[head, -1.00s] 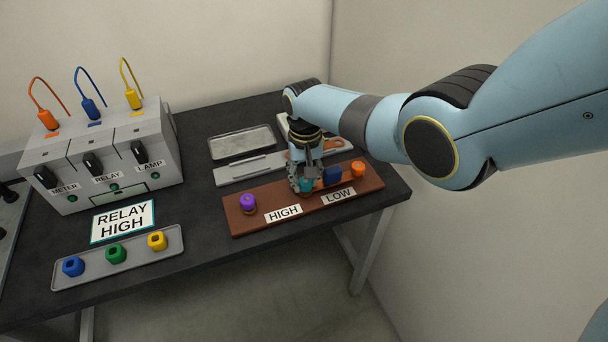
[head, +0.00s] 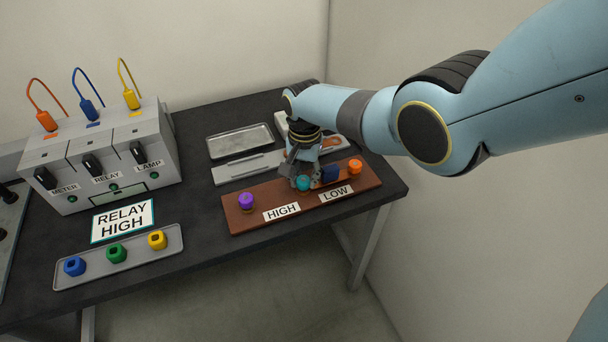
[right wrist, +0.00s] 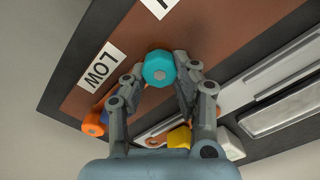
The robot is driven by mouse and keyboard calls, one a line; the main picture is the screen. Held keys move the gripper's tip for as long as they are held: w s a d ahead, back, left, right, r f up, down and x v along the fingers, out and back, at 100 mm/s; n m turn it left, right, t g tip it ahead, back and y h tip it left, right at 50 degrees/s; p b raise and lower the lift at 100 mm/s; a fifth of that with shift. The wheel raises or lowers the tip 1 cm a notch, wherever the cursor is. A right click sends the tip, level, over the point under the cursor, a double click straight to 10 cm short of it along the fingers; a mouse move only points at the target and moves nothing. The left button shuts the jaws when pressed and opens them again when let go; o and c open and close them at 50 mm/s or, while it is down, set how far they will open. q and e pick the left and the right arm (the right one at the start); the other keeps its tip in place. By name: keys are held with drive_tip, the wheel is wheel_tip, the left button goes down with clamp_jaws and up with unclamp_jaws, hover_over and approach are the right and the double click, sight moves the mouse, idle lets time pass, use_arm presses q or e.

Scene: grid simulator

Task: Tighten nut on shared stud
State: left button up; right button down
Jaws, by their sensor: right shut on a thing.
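A teal nut (head: 303,183) stands on the brown board (head: 240,222), between the HIGH and LOW labels. In the right wrist view the teal nut (right wrist: 159,68) shows a grey stud end in its middle. My right gripper (head: 300,174) comes from behind and above, its two fingers (right wrist: 160,78) shut on the sides of the nut. How far down the stud the nut sits cannot be told. A purple knob-like piece (head: 246,200) is left on the board; a dark blue block (head: 330,174) and an orange piece (head: 355,167) are to the right. My left gripper is not in view.
A grey box (head: 100,160) with switches and a RELAY HIGH sign (head: 122,221) stand at left. A tray (head: 120,268) holds blue, green and yellow pieces. An empty tray (head: 240,141) lies behind the board. A yellow piece (right wrist: 180,137) shows in the wrist view.

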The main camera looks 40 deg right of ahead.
drive_tip(key=m, duration=0.3)
drive_tip(key=shift+s+p, duration=0.15)
drive_tip(key=shift+p, duration=0.15)
drive_tip(key=shift+m, duration=0.7)
drive_tip(key=m, duration=0.3)
drive_tip(key=shift+s+m+p, duration=0.15)
drive_tip(key=shift+m+p, duration=0.15)
drive_tip(key=shift+p, duration=0.1)
drive_tip(key=shift+m, duration=0.7)
drive_tip(key=c, duration=1)
unclamp_jaws()
drive_tip(key=shift+o, duration=0.2)
